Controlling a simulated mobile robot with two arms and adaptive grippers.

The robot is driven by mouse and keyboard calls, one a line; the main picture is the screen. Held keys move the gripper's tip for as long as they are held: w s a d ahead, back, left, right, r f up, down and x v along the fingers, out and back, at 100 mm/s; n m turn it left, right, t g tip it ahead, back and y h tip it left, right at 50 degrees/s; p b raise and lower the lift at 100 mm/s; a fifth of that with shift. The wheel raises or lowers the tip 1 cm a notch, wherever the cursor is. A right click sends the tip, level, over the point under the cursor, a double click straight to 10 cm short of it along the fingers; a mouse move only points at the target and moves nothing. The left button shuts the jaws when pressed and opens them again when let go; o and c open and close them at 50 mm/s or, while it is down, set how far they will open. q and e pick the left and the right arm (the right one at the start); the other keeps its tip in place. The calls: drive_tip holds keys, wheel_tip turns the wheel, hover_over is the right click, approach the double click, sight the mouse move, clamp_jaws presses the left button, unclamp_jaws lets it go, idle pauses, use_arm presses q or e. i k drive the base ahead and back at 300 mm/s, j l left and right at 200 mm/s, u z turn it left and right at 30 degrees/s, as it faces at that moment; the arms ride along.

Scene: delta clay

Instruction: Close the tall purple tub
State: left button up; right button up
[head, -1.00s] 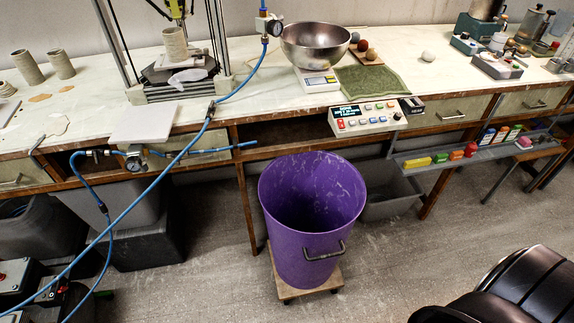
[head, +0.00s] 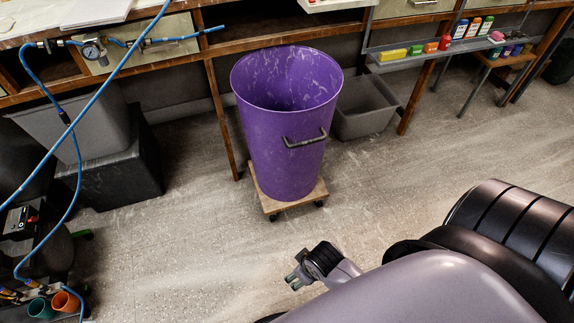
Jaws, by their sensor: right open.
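The tall purple tub (head: 275,150) stands upright on a small wooden dolly (head: 291,202) on the floor, in the middle of the head view. Its round top is open and I see down into it; the inner wall has pale smears. A dark handle (head: 305,138) sticks out from its front right side. My right gripper (head: 294,279) is open and apart from the tub, below and in front of the dolly in the picture. Nothing shows between its fingers. My left gripper is out of view.
A workbench with wooden legs runs behind the tub. A grey bin (head: 365,112) stands behind it to the right. A black box (head: 118,170) stands at left, and a blue hose (head: 100,92) crosses there. The floor around the dolly is mostly clear.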

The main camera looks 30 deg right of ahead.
sight(286, 95)
drive_tip(key=z, duration=1.15)
